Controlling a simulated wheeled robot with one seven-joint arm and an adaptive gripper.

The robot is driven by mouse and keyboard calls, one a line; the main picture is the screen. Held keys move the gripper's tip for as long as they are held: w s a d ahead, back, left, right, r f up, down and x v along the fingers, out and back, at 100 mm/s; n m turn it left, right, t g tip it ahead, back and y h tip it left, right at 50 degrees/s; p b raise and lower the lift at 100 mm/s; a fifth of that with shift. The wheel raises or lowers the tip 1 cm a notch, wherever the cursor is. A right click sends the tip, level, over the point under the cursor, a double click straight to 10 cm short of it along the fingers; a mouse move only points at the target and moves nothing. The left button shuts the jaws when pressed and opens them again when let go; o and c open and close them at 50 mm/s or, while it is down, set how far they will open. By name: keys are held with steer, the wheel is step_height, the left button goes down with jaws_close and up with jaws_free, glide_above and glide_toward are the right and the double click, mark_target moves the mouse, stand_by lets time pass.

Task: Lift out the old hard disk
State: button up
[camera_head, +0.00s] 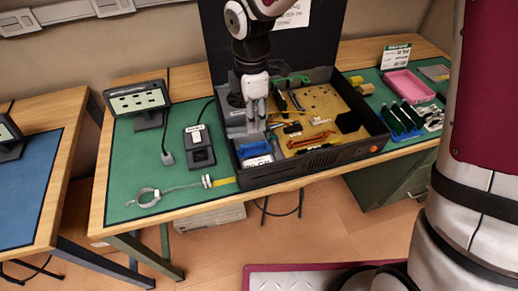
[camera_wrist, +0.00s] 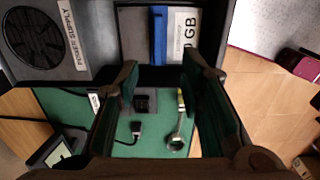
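The hard disk (camera_wrist: 134,40) is a grey block with a blue strip and a white label ending in "GB", lying in the computer case (camera_head: 315,163). In the head view, its blue and white parts (camera_head: 256,151) show at the case's front left corner. My gripper (camera_head: 256,126) points down just behind and above it. In the wrist view, my gripper's fingers (camera_wrist: 160,68) are apart with nothing held between them. They appear beside the disk's lower edge in that picture. I cannot tell their exact height above it.
A power supply (camera_wrist: 38,38) sits beside the disk. The case holds a yellow-brown board (camera_head: 318,100) with cables. On the green mat (camera_head: 125,178) are a black device (camera_head: 199,147) and a wrist strap (camera_head: 150,196). A pink tray (camera_head: 407,85) stands to the right. The front left mat is mostly clear.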

mark_target(253, 144)
step_height(253, 144, down, 12)
steer(key=shift+w+r, duration=0.1)
steer(key=shift+w, duration=0.05)
stand_by(0.4)
jaws_close()
